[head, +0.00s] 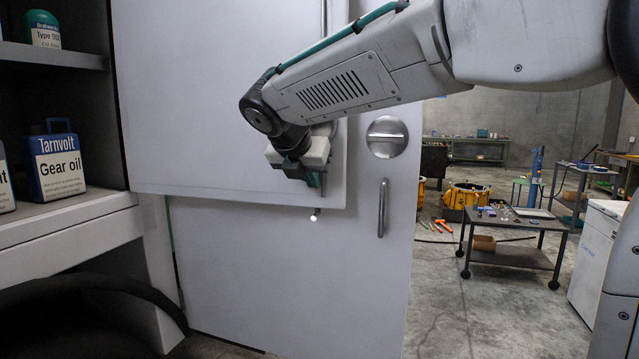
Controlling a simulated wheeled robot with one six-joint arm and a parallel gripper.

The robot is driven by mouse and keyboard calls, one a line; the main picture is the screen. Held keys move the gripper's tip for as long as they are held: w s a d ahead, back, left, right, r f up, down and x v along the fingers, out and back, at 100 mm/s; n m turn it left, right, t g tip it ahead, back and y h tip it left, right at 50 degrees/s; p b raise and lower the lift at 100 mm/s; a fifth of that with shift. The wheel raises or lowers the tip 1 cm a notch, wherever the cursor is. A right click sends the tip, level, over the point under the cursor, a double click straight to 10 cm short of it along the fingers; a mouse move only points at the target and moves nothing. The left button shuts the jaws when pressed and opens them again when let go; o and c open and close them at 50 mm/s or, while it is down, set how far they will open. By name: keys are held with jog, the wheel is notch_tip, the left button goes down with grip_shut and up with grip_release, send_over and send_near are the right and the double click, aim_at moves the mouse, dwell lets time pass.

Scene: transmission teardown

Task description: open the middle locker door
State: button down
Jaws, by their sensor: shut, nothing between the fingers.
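A pale grey door panel (220,110) fills the middle left of the head view. It stands in front of a larger pale panel (290,265), and I cannot tell for certain which is the middle locker door. My gripper (316,181) is shut and empty, pointing down in front of the nearer panel, close to its lower right corner. I cannot tell whether it touches the panel. The arm and gripper hide part of the panel's right edge. The panel behind has a vertical bar handle (383,208) and a round metal plate (387,137).
Open shelves at left hold a blue Gear oil container (57,165) and a green-capped bottle (43,30). A dark round object (80,310) lies below. At right, a wheeled metal table (515,228) and yellow parts (465,197) stand beyond clear concrete floor (480,305).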

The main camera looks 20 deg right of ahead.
jog(key=shift+w+d, duration=0.45)
jog(key=shift+d, duration=0.05)
jog(key=s+f+v, duration=0.2)
jog(key=v, duration=1.1)
jog(key=s+d+f+m+g+y, duration=0.2)
jog(key=s+d+f+m+y, duration=0.1)
jog(key=s+f+m, duration=0.9)
jog(key=s+d+f+m+g+y, duration=0.3)
jog(key=s+d+f+m, duration=0.1)
jog(key=s+f+m, duration=0.9)
jog(key=s+m, duration=0.2)
jog(key=shift+s+d+m, duration=0.3)
jog(key=shift+s+d, duration=0.05)
jog(key=shift+d, duration=0.05)
